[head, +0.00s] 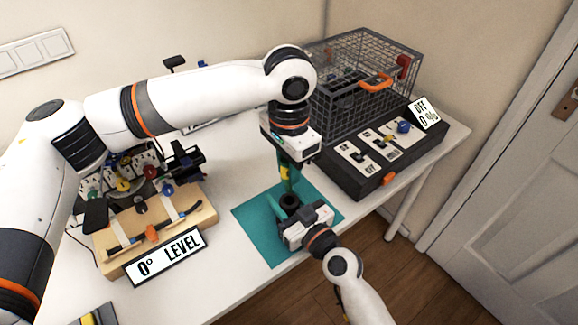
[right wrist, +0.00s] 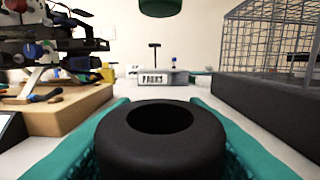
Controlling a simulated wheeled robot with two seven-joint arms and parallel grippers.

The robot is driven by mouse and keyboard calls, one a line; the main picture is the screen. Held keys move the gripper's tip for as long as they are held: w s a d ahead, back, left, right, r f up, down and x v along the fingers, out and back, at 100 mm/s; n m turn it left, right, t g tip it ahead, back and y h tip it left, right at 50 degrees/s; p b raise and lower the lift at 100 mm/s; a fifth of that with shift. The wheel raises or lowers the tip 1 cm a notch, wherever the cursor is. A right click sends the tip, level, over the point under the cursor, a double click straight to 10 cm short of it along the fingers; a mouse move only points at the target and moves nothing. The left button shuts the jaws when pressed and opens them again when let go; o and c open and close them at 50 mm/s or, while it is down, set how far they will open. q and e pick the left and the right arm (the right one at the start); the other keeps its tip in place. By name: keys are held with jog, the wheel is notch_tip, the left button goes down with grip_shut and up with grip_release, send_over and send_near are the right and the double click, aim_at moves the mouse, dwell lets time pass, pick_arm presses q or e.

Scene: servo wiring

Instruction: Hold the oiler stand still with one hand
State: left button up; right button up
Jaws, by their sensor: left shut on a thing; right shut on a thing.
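The oiler stand is a black round cup with an open hole in its top; it stands upright on the teal mat in the head view (head: 289,201) and fills the lower middle of the right wrist view (right wrist: 160,140). My right gripper (head: 287,207) is shut on it, one teal finger on each side. My left gripper (head: 289,166) points down above the stand, shut on the green oiler (head: 286,182), which has a yellow patch. The oiler's green round bottom shows above the stand in the right wrist view (right wrist: 160,8), with a clear gap between them.
The teal mat (head: 253,226) lies at the table's front edge. A wooden board (head: 190,225) with a mechanism and a "0° LEVEL" sign (head: 165,256) stands left. A wire cage (head: 350,80) on a black control box (head: 350,185) with an "OFF 0%" sign stands right.

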jog(key=o, duration=1.1)
jog(key=v, duration=1.2)
jog(key=shift+s, duration=0.1)
